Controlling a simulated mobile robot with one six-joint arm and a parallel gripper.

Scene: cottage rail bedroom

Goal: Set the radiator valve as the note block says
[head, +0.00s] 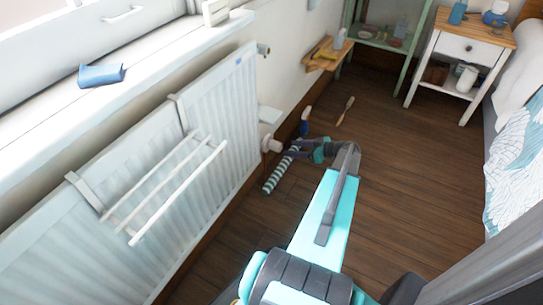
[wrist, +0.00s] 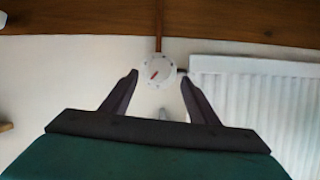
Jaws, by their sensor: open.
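The radiator valve (head: 271,145) is a white knob at the radiator's far end, low by the wall. In the wrist view its round white dial (wrist: 158,71) faces me, with small marks around the rim and a red pointer slanting to the lower left. The marks are too small to read. My gripper (head: 292,149) is open just in front of the valve. In the wrist view its two dark fingers (wrist: 160,78) stand apart on either side of the dial, with no clear contact. A white block (head: 215,12) on the windowsill may be the note block; no writing is readable.
The white radiator (head: 222,110) carries a drying rack (head: 165,190). A blue cloth (head: 101,75) lies on the sill. A striped roll (head: 280,172), a blue-handled item (head: 304,121) and a brush (head: 345,111) lie near the valve. Wooden floor (head: 420,150) is clear to the right.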

